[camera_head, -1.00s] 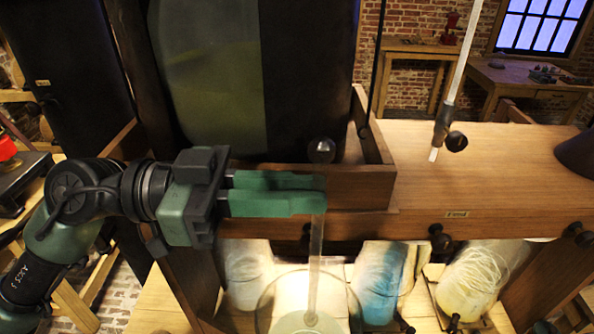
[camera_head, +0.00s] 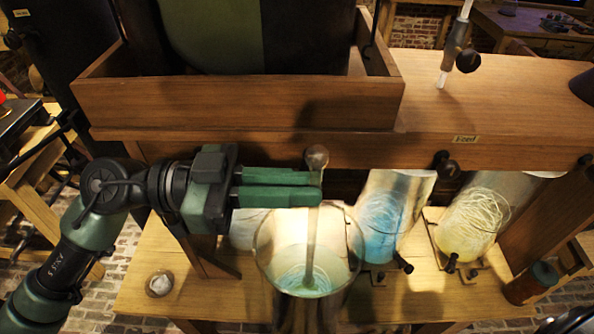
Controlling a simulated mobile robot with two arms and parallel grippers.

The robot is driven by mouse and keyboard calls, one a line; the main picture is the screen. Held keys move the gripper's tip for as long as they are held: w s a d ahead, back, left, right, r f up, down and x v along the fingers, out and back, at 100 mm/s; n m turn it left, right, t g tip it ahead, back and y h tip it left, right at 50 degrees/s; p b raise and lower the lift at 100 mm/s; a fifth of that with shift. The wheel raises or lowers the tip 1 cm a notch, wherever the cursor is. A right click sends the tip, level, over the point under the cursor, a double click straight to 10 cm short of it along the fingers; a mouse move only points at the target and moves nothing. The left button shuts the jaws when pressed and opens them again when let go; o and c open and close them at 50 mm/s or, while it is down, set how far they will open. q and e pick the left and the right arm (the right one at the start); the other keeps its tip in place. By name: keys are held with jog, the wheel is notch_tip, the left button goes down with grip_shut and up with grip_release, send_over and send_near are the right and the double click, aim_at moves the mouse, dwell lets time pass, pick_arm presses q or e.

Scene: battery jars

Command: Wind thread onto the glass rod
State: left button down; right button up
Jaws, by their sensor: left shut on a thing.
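My left gripper (camera_head: 318,187) comes in from the left and is shut on the upper part of an upright glass rod (camera_head: 311,230). The rod's rounded knob shows just above the green fingers. The rod's lower end stands inside a wide clear glass jar (camera_head: 262,262), among pale blue-white strands at its bottom. Canisters hold coiled thread: blue thread (camera_head: 383,222) just right of the jar, and cream thread (camera_head: 473,228) farther right. Another pale canister is partly hidden behind the jar and gripper. My right gripper is not in view.
A wooden shelf edge (camera_head: 240,150) with a tray wall (camera_head: 240,103) runs above and behind the gripper. A pale tube in a clamp (camera_head: 460,58) hangs over the shelf at right. A lidded jar (camera_head: 532,282) stands at the lower bench's right, and a small round dish (camera_head: 159,284) at its left.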

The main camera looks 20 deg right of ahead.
pick_arm(q)
notch_tip(320, 180, down, 16)
jog(key=b, duration=0.6)
jog(key=shift+r, duration=0.25)
